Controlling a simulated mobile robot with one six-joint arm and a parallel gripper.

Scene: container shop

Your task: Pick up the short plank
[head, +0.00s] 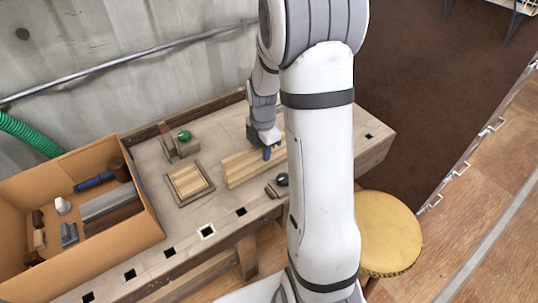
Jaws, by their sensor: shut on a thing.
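A pale wooden plank (240,169) is at the middle of the workbench, partly hidden by my arm at its right. The far end of the plank and the exact finger contact are hidden. I cannot tell whether the plank is clear of the bench top.
A framed wooden tray (208,188) with pale slats lies left of the plank. A wooden device with a green knob (185,136) stands behind it. A cardboard box (150,238) of tools is at the left. A round yellow stool (390,235) stands right of the bench.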

